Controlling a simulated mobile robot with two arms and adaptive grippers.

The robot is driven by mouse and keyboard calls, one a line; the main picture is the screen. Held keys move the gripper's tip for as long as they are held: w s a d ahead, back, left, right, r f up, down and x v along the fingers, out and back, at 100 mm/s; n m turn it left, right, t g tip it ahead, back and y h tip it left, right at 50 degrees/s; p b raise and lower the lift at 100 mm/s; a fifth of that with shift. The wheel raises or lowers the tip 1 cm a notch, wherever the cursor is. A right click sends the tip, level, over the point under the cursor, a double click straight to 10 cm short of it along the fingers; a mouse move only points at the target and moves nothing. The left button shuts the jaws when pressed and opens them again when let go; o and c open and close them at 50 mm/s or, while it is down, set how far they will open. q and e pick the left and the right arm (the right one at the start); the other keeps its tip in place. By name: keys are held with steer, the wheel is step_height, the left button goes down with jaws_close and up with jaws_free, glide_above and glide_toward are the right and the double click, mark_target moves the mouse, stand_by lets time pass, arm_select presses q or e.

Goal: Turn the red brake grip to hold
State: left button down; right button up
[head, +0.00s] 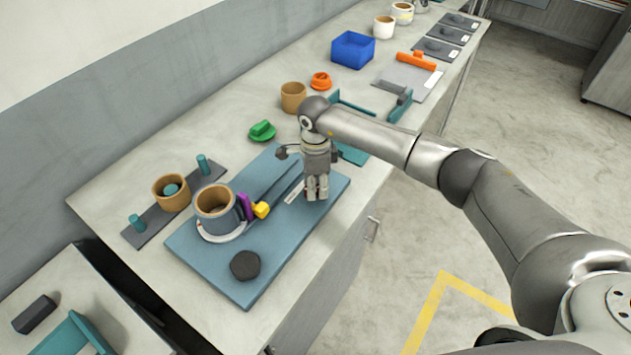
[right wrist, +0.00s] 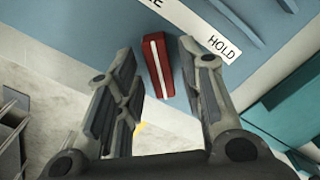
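The red brake grip (right wrist: 165,72), a small red bar with a white stripe, shows in the right wrist view on the blue board (head: 206,270). It lies between the two fingers of my right gripper (right wrist: 158,62), with a visible gap on each side. The fingers are open. The stripe points roughly toward the label end whose word is cut off, ending in "E", not toward "HOLD" (right wrist: 222,46). In the head view my right gripper (head: 317,190) reaches down over the board's right part and mostly hides the grip. My left gripper is not in view.
On the board stand a grey cup with a tan rim (head: 216,200), a purple and yellow part (head: 260,209) and a dark knob (head: 245,265). Behind are a green piece (head: 262,131), a tan cup (head: 293,97) and a blue bin (head: 353,50). The bench's front edge is close by.

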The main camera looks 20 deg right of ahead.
jaws_close()
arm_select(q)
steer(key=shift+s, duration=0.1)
